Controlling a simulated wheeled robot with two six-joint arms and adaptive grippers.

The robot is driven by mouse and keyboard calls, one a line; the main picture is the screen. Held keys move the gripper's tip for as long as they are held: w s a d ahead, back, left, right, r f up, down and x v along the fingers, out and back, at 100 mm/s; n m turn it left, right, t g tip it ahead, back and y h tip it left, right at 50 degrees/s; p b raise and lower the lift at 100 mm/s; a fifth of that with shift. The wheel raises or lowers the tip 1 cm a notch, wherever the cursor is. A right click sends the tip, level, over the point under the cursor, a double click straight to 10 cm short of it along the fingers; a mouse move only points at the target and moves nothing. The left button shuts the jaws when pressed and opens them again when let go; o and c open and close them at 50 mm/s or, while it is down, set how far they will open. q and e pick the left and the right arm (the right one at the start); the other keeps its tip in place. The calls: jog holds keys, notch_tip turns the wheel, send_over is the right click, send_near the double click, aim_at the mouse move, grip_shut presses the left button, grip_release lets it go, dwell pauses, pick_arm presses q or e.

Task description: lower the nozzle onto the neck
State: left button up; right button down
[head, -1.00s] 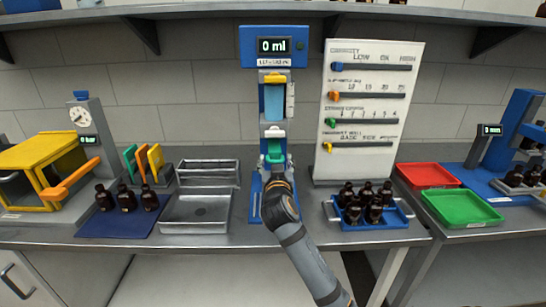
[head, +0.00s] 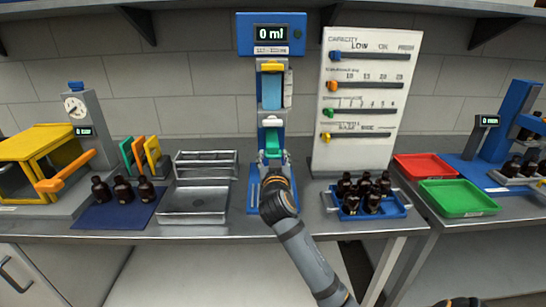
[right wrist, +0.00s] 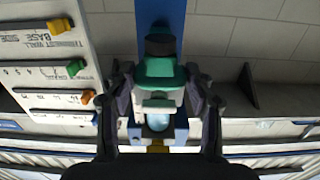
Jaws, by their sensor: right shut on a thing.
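The dispenser (head: 271,50) is a blue column with a display reading 0 ml. Its green nozzle part (head: 272,141) sits low on the column, under a white piece (head: 272,122). My right gripper (head: 273,160) is at the column, just in front of this part. In the right wrist view, which is upside down, my right gripper (right wrist: 161,72) has a finger on each side of the green part (right wrist: 160,86) and is shut on it. A dark round thing (right wrist: 160,43) shows just beyond the green part, perhaps a bottle; its neck is not clear.
A blue tray (head: 342,212) of dark bottles stands right of the dispenser, before a white slider board (head: 370,110). Metal trays (head: 193,222) stand on the left, beside a dark blue mat (head: 105,222) with bottles. Red (head: 425,167) and green (head: 457,198) trays lie farther right.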

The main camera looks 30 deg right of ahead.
pick_arm(q)
jog(key=f+b, duration=0.2)
jog(key=f, duration=0.1)
jog(key=f+b, duration=0.1)
jog(key=shift+s+d+f, duration=0.15)
jog(key=shift+s+f, duration=0.1)
pick_arm(e)
notch_tip(320, 180, down, 5)
jog(key=shift+f, duration=0.2)
jog(key=c, duration=0.8)
grip_release()
jog(key=shift+c, duration=0.2)
jog(key=shift+o, duration=0.2)
jog(key=shift+d+f, duration=0.1)
jog(key=shift+d, duration=0.1)
jog(key=v, duration=0.7)
jog(key=shift+a, duration=0.15)
